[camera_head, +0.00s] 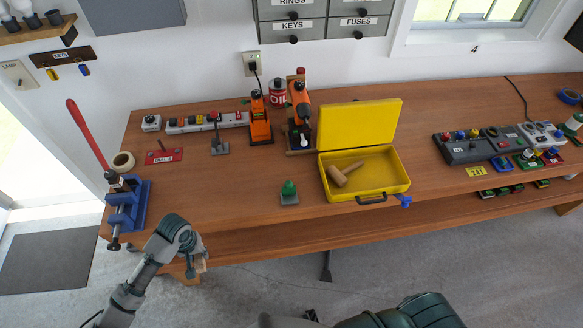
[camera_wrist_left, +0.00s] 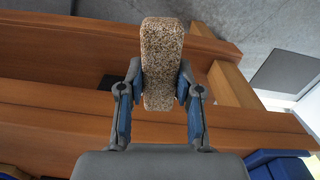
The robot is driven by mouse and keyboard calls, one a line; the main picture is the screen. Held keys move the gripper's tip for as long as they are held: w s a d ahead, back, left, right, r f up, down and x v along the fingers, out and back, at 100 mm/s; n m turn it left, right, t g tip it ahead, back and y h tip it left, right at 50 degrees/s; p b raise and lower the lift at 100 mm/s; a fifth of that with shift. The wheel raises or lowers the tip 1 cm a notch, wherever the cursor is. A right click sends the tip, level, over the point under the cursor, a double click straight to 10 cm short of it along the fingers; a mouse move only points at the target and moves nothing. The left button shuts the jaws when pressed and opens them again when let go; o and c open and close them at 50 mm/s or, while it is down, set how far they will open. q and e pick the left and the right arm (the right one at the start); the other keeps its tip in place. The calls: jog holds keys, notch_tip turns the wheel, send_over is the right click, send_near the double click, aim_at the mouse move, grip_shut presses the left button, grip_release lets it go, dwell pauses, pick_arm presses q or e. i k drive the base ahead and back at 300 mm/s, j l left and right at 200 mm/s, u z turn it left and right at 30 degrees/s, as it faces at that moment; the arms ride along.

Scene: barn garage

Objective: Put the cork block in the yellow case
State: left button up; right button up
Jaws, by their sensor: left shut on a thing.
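My left gripper (camera_head: 198,262) is in front of the workbench's front edge, at the lower left of the head view. It is shut on the cork block (camera_wrist_left: 161,62), a speckled tan piece standing between the two fingers in the left wrist view. The block shows only as a small tan patch in the head view (camera_head: 201,264). The yellow case (camera_head: 362,192) lies on the bench right of centre, its lid (camera_head: 358,125) raised at the back. A wooden mallet (camera_head: 343,175) lies inside the case. My right gripper cannot be made out in either view.
A blue vise (camera_head: 128,203) stands at the bench's left end. A green button on a grey base (camera_head: 289,192) sits left of the case. Orange tools (camera_head: 260,120) stand behind, and a control panel (camera_head: 480,147) lies to the right. The bench's (camera_head: 225,205) front left is clear.

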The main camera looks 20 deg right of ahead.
aim_at(392, 170)
jog(key=k+l, duration=0.1)
jog(key=l, duration=0.35)
jog(key=k+l, duration=0.1)
jog(key=l, duration=0.35)
jog(key=k+l+z, duration=0.1)
jog(key=l, duration=0.8)
jog(key=k, duration=0.05)
